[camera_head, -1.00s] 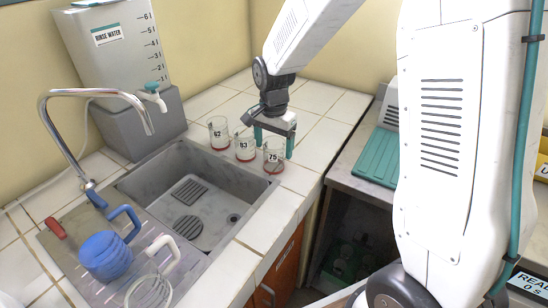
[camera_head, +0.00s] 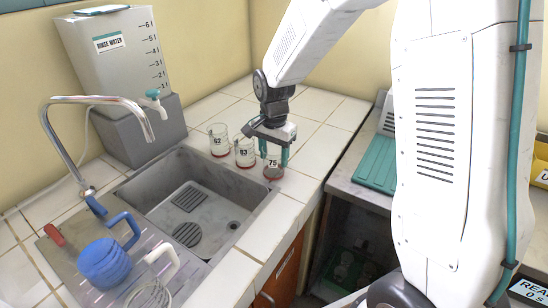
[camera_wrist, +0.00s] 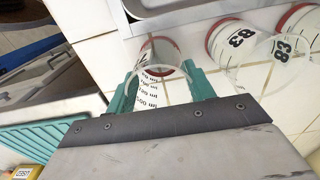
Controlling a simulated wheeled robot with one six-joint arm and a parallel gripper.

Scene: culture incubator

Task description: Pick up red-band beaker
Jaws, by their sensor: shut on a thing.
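Three clear beakers with red at their bottoms stand in a row on the white tiled counter: 62 (camera_head: 218,141), 83 (camera_head: 245,154) and 75 (camera_head: 273,168). My gripper (camera_head: 274,155) is over the nearest, rightmost one, with its teal fingers on either side of beaker 75. In the wrist view, the fingers of my gripper (camera_wrist: 163,92) close on the sides of this beaker (camera_wrist: 158,58), whose volume marks show. Beaker 83 (camera_wrist: 236,38) is beside it, apart from the fingers. I cannot tell whether beaker 75 is off the counter.
A grey sink (camera_head: 205,205) lies left of the beakers, with a chrome tap (camera_head: 100,98) and a rinse water tank (camera_head: 115,60). A blue jug (camera_head: 104,262) and a clear jug (camera_head: 150,292) stand on the drainboard. A teal mat (camera_head: 378,160) lies on the bench to the right.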

